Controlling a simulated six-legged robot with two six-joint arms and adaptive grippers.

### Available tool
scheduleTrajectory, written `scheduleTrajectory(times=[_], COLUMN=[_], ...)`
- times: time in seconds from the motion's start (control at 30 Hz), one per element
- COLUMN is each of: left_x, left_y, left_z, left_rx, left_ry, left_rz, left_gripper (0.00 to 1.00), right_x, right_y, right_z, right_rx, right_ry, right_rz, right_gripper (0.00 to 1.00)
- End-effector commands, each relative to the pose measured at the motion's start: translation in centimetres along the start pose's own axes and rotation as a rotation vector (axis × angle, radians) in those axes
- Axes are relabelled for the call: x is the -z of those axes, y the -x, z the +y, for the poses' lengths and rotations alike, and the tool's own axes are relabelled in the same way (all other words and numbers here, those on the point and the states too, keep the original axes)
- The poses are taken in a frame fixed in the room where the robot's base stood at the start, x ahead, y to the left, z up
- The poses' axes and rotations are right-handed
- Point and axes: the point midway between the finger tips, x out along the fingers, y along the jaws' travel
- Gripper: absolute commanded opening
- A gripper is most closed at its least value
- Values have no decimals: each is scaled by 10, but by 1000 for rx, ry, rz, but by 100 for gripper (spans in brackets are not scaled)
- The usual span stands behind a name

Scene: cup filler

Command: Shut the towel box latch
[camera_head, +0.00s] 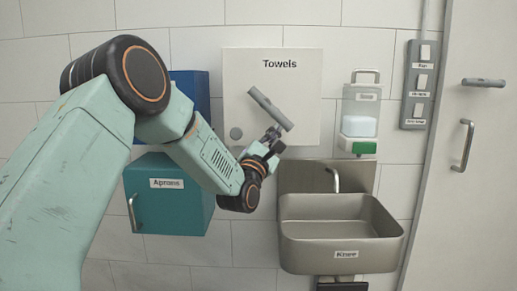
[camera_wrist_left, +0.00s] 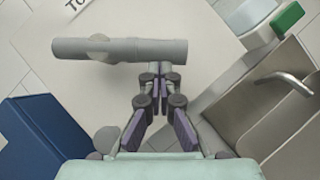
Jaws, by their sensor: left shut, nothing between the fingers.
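The white towel box (camera_head: 240,85), labelled Towels, is on the tiled wall. Its grey bar-shaped latch (camera_head: 268,106) lies tilted across the front, upper end to the left, lower end to the right. In the left wrist view the latch (camera_wrist_left: 110,50) runs across the upper part, just beyond my fingertips. My left gripper (camera_head: 273,134) is at the lower right of the box, near the latch's lower end. In the wrist view my left gripper (camera_wrist_left: 154,78) has its fingertips together with nothing between them. I cannot tell whether they touch the latch. My right gripper is not in view.
A metal sink (camera_head: 340,232) with a tap stands below right of the box. A soap dispenser (camera_head: 360,105) hangs right of it. A teal Aprons box (camera_head: 165,205) and a blue box (camera_head: 195,90) are on the left. A switch panel (camera_head: 422,85) and a door (camera_head: 475,200) are far right.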

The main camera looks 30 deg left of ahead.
Motion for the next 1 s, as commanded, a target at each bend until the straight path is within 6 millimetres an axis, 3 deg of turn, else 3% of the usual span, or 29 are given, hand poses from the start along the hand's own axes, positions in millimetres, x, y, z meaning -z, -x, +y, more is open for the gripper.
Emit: scheduleTrajectory(times=[0.1, 0.4, 1.0], left_x=[-4, -20, -45], left_y=[-2, -12, -30], left_z=[-7, -10, -9], left_rx=[-43, -128, -126], left_ry=[63, 189, 187], left_rz=[-7, -6, -3], left_gripper=[0, 0, 0], right_x=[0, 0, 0], right_y=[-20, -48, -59], right_z=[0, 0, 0], right_rx=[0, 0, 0], right_ry=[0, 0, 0], right_rz=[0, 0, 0], right_gripper=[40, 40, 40])
